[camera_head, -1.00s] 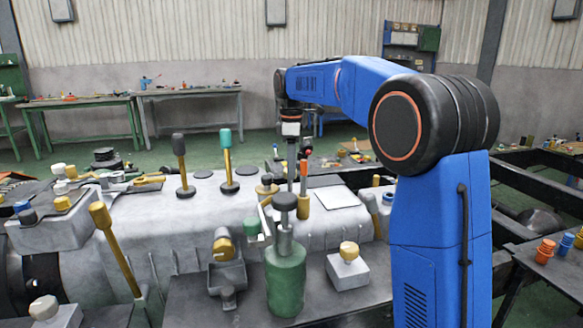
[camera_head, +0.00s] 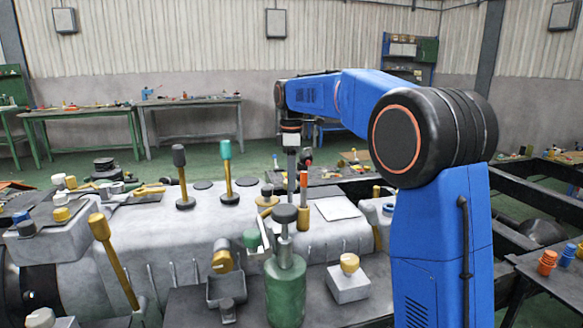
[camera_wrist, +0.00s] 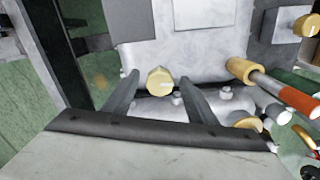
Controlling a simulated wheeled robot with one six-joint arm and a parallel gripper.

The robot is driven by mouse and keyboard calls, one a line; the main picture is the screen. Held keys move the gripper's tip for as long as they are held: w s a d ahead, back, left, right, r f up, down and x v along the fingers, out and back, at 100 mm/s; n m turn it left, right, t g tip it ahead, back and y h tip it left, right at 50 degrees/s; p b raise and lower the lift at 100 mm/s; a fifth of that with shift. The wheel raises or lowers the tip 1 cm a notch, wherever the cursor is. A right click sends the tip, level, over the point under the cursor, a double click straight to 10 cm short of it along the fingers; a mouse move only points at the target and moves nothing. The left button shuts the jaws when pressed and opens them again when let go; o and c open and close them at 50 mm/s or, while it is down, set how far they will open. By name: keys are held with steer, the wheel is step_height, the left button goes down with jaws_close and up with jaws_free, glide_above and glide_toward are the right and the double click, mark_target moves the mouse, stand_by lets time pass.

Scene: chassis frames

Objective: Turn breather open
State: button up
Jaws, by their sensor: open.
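A tan-yellow round cap (camera_wrist: 160,81), which seems to be the breather, stands on the grey housing (camera_wrist: 205,55) in the wrist view. It lies between the two separated fingers of my gripper (camera_wrist: 160,88), with visible space on both sides. It has a small pale mark on it. Whether the fingers reach down to its height I cannot tell. In the head view my gripper (camera_head: 291,172) points down over the far side of the long grey housing (camera_head: 180,235). There the cap is hidden, and the fingertips are hard to make out.
A red-tipped lever with a tan base (camera_wrist: 240,69) rises close right of the fingers. A white plate (camera_head: 338,208) lies on the housing. A green bottle (camera_head: 285,285) and a yellow-capped grey block (camera_head: 348,280) stand nearer. Upright levers (camera_head: 227,165) stand to the left.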

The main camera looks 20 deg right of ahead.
step_height(320, 180, up, 17)
steer(key=shift+r, duration=0.15)
stand_by(0.5)
